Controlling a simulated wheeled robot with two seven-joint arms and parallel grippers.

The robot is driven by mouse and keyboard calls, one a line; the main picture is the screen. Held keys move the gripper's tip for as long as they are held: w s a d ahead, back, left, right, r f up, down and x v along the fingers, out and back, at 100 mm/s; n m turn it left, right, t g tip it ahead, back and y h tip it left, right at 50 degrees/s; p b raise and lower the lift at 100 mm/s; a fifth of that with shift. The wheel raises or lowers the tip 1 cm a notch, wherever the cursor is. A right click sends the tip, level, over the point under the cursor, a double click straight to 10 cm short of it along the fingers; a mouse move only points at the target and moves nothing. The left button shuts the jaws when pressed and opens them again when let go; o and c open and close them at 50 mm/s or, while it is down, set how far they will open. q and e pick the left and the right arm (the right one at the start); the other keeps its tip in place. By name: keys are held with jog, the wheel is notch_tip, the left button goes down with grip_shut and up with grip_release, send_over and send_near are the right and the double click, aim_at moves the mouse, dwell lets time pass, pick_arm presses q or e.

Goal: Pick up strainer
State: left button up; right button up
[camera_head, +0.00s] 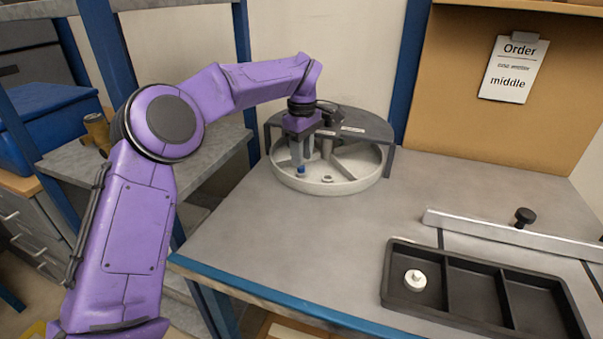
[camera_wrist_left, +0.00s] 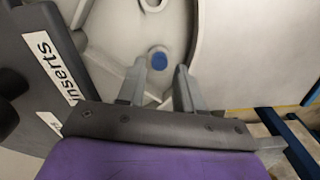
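A small blue round piece (camera_head: 301,169), which looks like the strainer, lies in a compartment of the pale round carousel (camera_head: 345,186) at the back of the bench. In the left wrist view the blue piece (camera_wrist_left: 158,61) shows between and just beyond my left fingertips. My left gripper (camera_head: 302,160) points down into the carousel, above the blue piece. Its two fingers (camera_wrist_left: 160,70) are apart with nothing between them. Whether they reach down beside the piece, I cannot tell. My right gripper is out of view.
A dark cover (camera_head: 365,122) on legs spans the carousel's back; a label reading "inserts" (camera_wrist_left: 48,60) is close to my left gripper. A black tray (camera_head: 395,282) holds a white part (camera_head: 415,280) in its left compartment. A metal rail (camera_head: 470,228) lies behind it. The bench middle is clear.

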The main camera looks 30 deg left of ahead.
aim_at(301, 171)
pick_arm(q)
notch_tip(301, 171, down, 3)
jog(key=shift+a+f, duration=0.1)
jog(key=shift+a, duration=0.05)
grip_shut()
